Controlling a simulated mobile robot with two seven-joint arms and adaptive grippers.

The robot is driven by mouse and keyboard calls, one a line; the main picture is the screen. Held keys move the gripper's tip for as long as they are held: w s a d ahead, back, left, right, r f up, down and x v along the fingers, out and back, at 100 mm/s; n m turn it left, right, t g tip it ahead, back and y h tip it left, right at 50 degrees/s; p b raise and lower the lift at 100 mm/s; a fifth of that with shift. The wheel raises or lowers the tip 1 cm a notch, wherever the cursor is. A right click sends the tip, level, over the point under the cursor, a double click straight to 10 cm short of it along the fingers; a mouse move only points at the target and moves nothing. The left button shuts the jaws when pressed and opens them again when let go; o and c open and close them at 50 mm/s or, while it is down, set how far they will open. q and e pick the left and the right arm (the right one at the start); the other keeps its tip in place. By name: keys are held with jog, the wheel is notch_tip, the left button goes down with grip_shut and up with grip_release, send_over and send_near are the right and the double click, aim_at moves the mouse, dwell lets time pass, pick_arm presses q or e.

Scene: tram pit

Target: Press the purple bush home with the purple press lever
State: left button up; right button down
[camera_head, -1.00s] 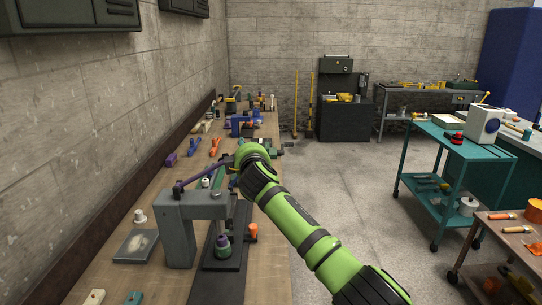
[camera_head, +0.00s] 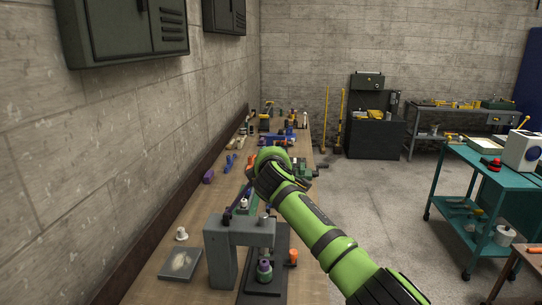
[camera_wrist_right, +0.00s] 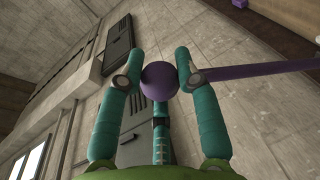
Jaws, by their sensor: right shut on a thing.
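The grey press (camera_head: 222,254) stands on the near end of the wooden bench. Its purple lever (camera_head: 238,202) slopes up and away from the frame. The purple bush (camera_head: 265,264) sits under the press arm, on the dark base; how far it is seated cannot be told. My right arm comes in from the right, and its gripper is mostly hidden behind the wrist in the head view. In the wrist view the teal fingers of my right gripper (camera_wrist_right: 159,80) are shut on the round purple knob (camera_wrist_right: 159,73) of the lever. My left gripper is not in view.
A grey plate (camera_head: 180,263) and a white flanged part (camera_head: 181,234) lie left of the press. An orange part (camera_head: 293,256) stands to its right. Several tools and another press line the bench behind. The wall with green cabinets (camera_head: 120,30) rises close on the left.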

jog(key=shift+r, duration=0.1)
jog(key=c, duration=0.9)
grip_release()
jog(key=shift+o, duration=0.2)
jog(key=shift+s, duration=0.5)
jog(key=s+r, duration=0.1)
jog(key=s, duration=0.9)
jog(key=shift+s+d+r, duration=0.25)
jog(key=shift+s+r, duration=0.1)
jog(key=shift+s, duration=0.05)
